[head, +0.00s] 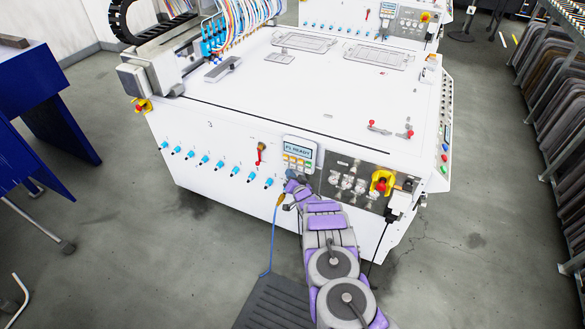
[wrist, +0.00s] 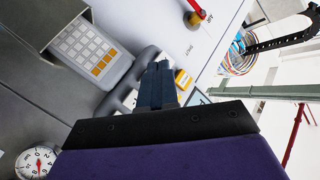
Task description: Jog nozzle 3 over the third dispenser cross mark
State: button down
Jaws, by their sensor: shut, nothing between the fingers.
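The row of blue nozzles (head: 213,38) hangs on the gantry at the back left of the white machine bed (head: 330,75), with coloured tubes above. I cannot tell which is nozzle 3, and no cross mark is readable at this size. The control panel with its lit display (head: 298,147) and coloured keys is on the front face. My gripper (head: 291,182) is shut and empty, just below this panel. In the wrist view my shut fingers (wrist: 157,82) point toward the panel; a yellow key (wrist: 183,80) shows beside them, partly hidden. Contact cannot be told.
A keypad (wrist: 90,48) with white and orange keys and a pressure gauge (wrist: 36,162) lie near my gripper. A red-handled valve (head: 261,153) and a yellow-red emergency stop (head: 381,184) flank the panel. A blue cable (head: 270,240) hangs below.

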jog(key=shift+w, duration=0.1)
dwell(0.7)
jog(key=shift+w+d+r, duration=0.15)
jog(key=shift+w+d, duration=0.05)
jog(key=shift+w, duration=0.05)
jog(key=shift+w+d+b, duration=0.2)
jog(key=shift+w+b, duration=0.35)
dwell(2.0)
jog(key=shift+s, duration=0.1)
dwell(3.5)
jog(key=shift+s+a+p, duration=0.25)
jog(key=shift+s+p, duration=0.25)
jog(key=shift+s, duration=0.05)
jog(key=shift+s+a, duration=0.1)
jog(key=shift+s, duration=0.2)
